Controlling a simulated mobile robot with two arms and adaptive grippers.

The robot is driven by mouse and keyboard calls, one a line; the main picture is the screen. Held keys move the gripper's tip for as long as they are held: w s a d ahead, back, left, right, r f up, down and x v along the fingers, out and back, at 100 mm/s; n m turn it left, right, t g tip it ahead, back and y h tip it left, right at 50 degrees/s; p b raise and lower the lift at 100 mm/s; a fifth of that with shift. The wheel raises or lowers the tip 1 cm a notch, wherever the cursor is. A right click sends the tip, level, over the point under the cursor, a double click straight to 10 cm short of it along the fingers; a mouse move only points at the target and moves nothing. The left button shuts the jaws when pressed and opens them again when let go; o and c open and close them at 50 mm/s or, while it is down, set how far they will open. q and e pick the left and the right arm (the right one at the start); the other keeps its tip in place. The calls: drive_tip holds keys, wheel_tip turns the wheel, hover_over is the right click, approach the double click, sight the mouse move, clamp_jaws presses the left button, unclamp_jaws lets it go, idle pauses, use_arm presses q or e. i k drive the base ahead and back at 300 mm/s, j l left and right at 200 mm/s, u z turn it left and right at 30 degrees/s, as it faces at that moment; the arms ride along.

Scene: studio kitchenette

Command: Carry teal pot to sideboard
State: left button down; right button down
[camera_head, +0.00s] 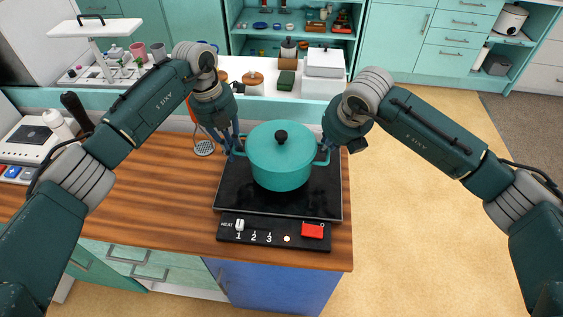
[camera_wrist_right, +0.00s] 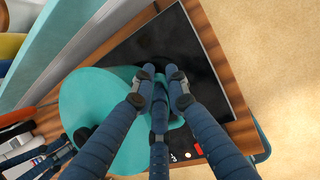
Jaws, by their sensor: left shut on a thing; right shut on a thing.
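The teal pot (camera_head: 281,160) with its lid and black knob is upright on, or just over, the black hot plate (camera_head: 228,195); I cannot tell if its base touches. My left gripper (camera_head: 237,147) is shut on the pot's left handle. My right gripper (camera_head: 325,146) is at the right handle, partly hidden behind my wrist. In the right wrist view, the blue fingers of my right gripper (camera_wrist_right: 158,88) close around the handle beside the teal pot (camera_wrist_right: 90,108). The sideboard cannot be singled out for certain.
The hot plate's control strip (camera_head: 272,230) has a white slider and a red switch. The wooden counter (camera_head: 140,190) is clear to the left. A skimmer (camera_head: 203,147) lies behind. Open floor (camera_head: 410,230) lies to the right. Shelves (camera_head: 292,25) and teal cabinets stand at the back.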

sight(127, 204)
drive_tip(key=k+j, duration=0.1)
drive_tip(key=j, duration=1.35)
drive_tip(key=k+j+u, duration=0.1)
drive_tip(key=j, duration=0.6)
